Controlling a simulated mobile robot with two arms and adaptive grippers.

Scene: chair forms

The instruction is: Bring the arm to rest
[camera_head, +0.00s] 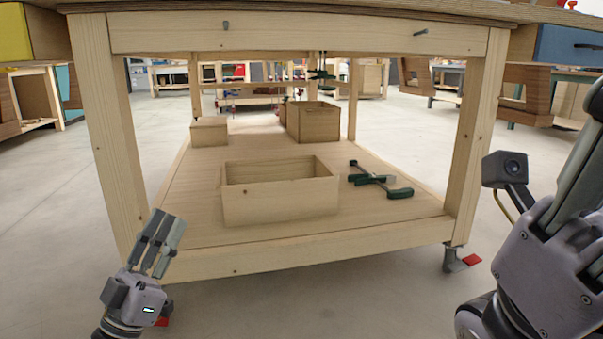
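My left gripper (167,230) is at the lower left, in front of the workbench's left front leg. Its grey fingers point up and slightly right, and nothing shows between them. I cannot tell how far apart the fingertips are. My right arm and gripper (577,180) are at the right edge, to the right of the bench's right front leg. They point up, and the right edge of the picture cuts them off, so the fingertips' state is unclear. A small camera is mounted beside this hand.
A wooden workbench (300,38) stands ahead. Its lower shelf (190,225) holds an open wooden box (280,203), two boxes farther back (316,122) (209,132), and dark green clamps (380,181). Red-tipped casters sit under the legs. Grey floor is clear at front.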

